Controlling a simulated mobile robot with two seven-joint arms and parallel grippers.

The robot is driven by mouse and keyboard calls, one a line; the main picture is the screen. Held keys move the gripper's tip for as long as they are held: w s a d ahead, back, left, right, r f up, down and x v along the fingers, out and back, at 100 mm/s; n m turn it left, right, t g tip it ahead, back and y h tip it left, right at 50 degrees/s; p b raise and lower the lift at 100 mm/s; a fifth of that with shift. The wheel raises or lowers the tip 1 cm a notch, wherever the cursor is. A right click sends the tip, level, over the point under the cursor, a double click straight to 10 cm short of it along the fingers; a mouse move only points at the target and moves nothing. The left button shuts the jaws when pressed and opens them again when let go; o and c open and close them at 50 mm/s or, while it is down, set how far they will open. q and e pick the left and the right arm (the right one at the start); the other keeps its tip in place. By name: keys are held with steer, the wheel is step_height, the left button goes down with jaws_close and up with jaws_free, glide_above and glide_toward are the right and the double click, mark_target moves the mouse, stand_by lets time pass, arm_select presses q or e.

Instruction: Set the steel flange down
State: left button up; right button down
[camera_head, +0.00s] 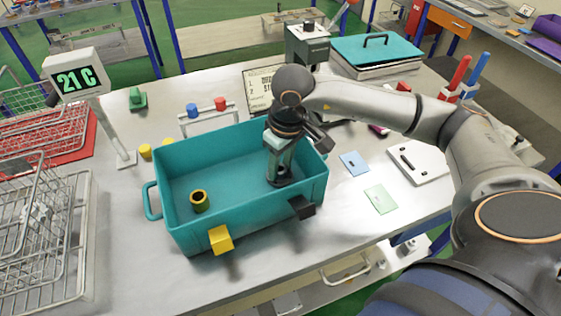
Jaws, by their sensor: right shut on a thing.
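My right gripper (281,172) reaches down into the right part of the teal bin (240,226). It is shut on the steel flange (281,182), a small dark grey piece low between the fingers, close to the bin floor. The fingers hide much of it, and I cannot tell whether it touches the floor. A yellow ring-shaped part (199,202) with a dark hole stands in the left part of the bin, apart from the gripper. My left gripper is not in view.
A temperature display (75,80) and wire baskets (38,225) stand at left. Blue and green cards (381,199) and a white lid (420,162) lie right of the bin.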

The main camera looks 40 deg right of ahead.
mark_target(285, 178)
steer(key=shift+f+b, duration=0.2)
steer(key=shift+b, duration=0.1)
steer(key=shift+c, duration=2.3)
jaws_free()
steer(key=shift+r, duration=0.15)
step_height(285, 178, up, 12)
steer(key=s, duration=0.1)
steer(key=shift+s+d, duration=0.15)
steer(key=shift+s, duration=0.1)
